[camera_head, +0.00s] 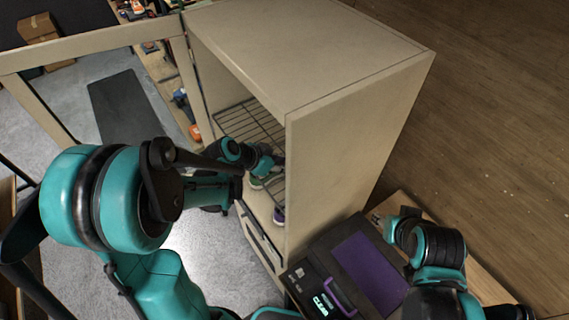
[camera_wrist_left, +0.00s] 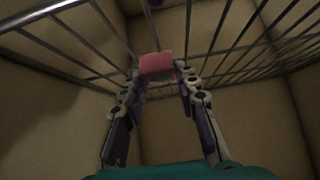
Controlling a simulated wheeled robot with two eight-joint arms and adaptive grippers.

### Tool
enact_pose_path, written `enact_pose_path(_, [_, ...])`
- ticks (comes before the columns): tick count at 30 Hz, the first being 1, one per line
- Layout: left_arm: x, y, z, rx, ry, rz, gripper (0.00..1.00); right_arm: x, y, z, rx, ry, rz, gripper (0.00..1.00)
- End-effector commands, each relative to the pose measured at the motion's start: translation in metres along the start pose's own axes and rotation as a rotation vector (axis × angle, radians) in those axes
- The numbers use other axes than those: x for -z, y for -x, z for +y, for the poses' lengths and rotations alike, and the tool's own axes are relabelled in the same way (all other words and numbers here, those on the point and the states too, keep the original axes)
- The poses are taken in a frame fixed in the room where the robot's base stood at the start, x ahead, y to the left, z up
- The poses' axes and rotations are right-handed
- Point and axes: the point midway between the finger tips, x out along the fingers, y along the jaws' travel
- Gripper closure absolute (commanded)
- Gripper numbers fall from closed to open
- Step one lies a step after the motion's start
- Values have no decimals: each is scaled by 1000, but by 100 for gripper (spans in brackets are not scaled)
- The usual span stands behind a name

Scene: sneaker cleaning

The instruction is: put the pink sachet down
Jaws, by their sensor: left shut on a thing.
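The pink sachet (camera_wrist_left: 156,64) shows in the left wrist view, between the fingertips of my left gripper (camera_wrist_left: 161,82). That gripper is shut on it. In the head view my left gripper (camera_head: 276,163) reaches into the open front of the beige cabinet (camera_head: 362,105), at the wire rack (camera_head: 240,122). The sachet cannot be made out in the head view. My right gripper (camera_head: 381,219) is outside the cabinet at the lower right, above the edge of a dark case; its fingers are too small to tell open from shut.
The dark case (camera_head: 318,263) with a purple panel (camera_head: 369,270) stands beside the cabinet. In the left wrist view, rack bars (camera_wrist_left: 248,40) run close around the gripper.

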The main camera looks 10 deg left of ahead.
Motion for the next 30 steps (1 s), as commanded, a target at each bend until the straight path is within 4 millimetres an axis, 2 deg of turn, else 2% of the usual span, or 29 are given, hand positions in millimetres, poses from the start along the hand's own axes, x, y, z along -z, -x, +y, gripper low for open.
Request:
enact_pose_path(10, [-3, -3, 0, 0, 0, 0, 94, -2, -2, 0, 0, 0, 0, 60])
enact_pose_path(11, [-3, -3, 0, 0, 0, 0, 67, -2, -3, 0, 0, 0, 0, 60])
enact_pose_path(13, [-2, -2, 0, 0, 0, 0, 49, -1, -2, 0, 0, 0, 0, 60])
enact_pose_path(24, [0, 0, 0, 0, 0, 0, 49, 1, 1, 0, 0, 0, 0, 60])
enact_pose_path(26, [0, 5, 0, 1, 1, 0, 49, 0, 1, 0, 0, 0, 0, 60])
enact_pose_path(30, [-1, 27, 0, 2, 2, -1, 49, 1, 1, 0, 0, 0, 0, 60])
